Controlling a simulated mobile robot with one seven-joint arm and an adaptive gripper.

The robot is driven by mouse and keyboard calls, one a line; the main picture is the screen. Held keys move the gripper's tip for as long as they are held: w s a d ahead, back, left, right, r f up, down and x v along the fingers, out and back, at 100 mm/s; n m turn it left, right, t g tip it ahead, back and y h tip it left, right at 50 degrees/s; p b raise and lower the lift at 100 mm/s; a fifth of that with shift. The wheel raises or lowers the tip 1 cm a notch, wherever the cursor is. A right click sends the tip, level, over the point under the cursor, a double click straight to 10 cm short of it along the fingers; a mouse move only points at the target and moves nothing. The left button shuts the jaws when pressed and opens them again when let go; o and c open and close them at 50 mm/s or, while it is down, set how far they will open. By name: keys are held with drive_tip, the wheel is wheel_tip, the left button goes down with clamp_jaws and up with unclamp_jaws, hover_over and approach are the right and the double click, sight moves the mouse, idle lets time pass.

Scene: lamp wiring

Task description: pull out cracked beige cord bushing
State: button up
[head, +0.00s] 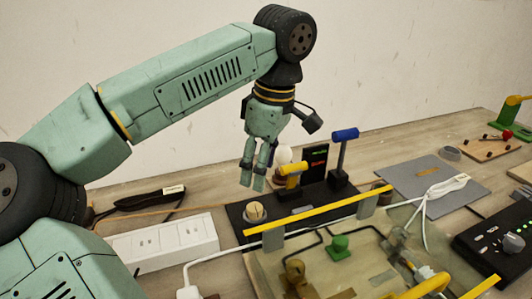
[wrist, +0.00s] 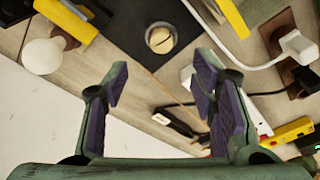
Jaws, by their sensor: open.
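The beige cord bushing (head: 256,211) is a short round piece with a dark crack line across its top. It sits in a dark collar on the black base plate (head: 237,221). In the wrist view the bushing (wrist: 161,39) shows near the top middle, beyond the fingertips. My gripper (head: 252,184) points down above and slightly left of the bushing in the head view, clear of it. In the wrist view my gripper (wrist: 160,68) has its two purple-padded fingers wide apart, with nothing between them.
A yellow bar (head: 318,211) runs just in front of the bushing. Yellow-handled (head: 292,171) and blue-handled (head: 343,137) pieces stand to its right, near a white bulb (head: 284,155). A white socket strip (head: 165,243) lies left. A grey mat (head: 428,181) lies right.

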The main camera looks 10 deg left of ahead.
sight(254, 207)
drive_tip(key=f, duration=0.3)
drive_tip(key=a+f+p, duration=0.1)
drive_tip(key=f, duration=0.2)
drive_tip(key=f+p, duration=0.1)
drive_tip(key=f, duration=0.3)
drive_tip(key=shift+a, duration=0.25)
drive_tip(key=shift+c, duration=0.4)
clamp_jaws()
drive_tip(key=shift+r+p, duration=0.3)
drive_tip(key=shift+r, duration=0.45)
idle(0.7)
drive_tip(key=shift+r+p, duration=0.8)
drive_tip(key=shift+r, duration=1.45)
drive_tip(key=shift+f, duration=0.15)
